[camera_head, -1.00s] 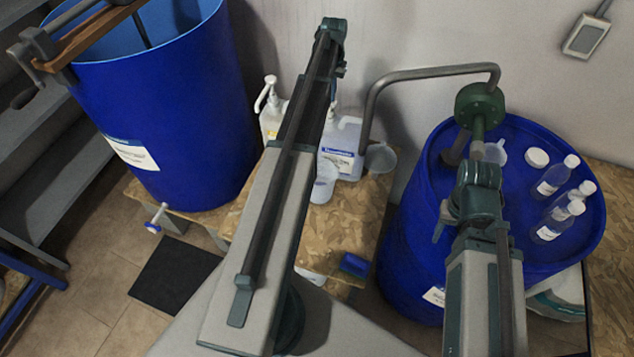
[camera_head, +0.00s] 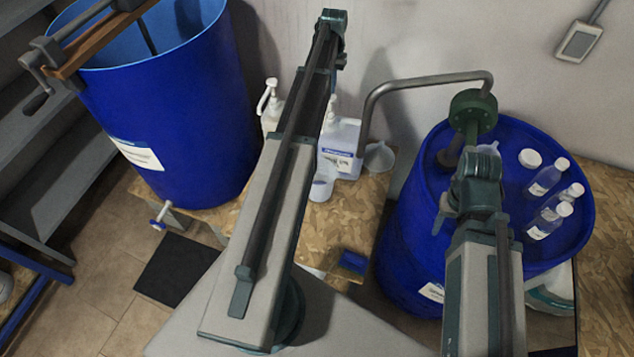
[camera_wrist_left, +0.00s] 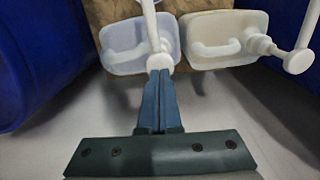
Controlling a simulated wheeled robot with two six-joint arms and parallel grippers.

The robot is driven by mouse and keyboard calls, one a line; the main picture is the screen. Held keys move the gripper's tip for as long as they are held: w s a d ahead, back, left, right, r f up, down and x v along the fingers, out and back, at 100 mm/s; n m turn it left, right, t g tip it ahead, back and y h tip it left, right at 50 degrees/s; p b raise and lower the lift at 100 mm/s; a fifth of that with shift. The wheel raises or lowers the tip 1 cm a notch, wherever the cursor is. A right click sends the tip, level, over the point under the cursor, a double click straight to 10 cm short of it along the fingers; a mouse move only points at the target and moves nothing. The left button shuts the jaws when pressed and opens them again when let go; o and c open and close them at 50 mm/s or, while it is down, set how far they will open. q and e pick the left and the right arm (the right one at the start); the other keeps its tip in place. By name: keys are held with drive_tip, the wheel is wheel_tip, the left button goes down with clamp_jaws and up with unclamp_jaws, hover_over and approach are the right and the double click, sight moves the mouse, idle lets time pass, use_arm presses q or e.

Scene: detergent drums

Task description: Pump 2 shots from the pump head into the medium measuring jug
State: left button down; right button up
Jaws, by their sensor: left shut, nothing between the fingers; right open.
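Two white jugs with pump heads stand behind my left arm. The one with the blue-edged label (camera_head: 343,147) is partly hidden, and its pump head (camera_head: 331,110) barely shows. In the left wrist view my left gripper (camera_wrist_left: 160,76) is shut and empty, its tips right at this jug's white pump (camera_wrist_left: 152,38); I cannot tell if they touch. A pale measuring jug (camera_head: 321,187) stands in front of the labelled jug; its size class is unclear. My left gripper is hidden in the head view. My right gripper (camera_head: 441,221) is open beside the right drum, partly hidden by its arm.
The cream jug (camera_head: 270,118) has its own pump. A funnel (camera_head: 379,157) stands right of the labelled jug. Blue drums stand left (camera_head: 190,110) and right (camera_head: 405,245); the right one bears several bottles and a bent pipe (camera_head: 425,77). A blue block (camera_head: 353,262) lies at the board's front.

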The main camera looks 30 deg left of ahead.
use_arm(q)
drive_tip(key=shift+r, duration=0.1)
wheel_tip(320, 180, up, 6)
drive_tip(key=p, duration=0.6)
idle(0.5)
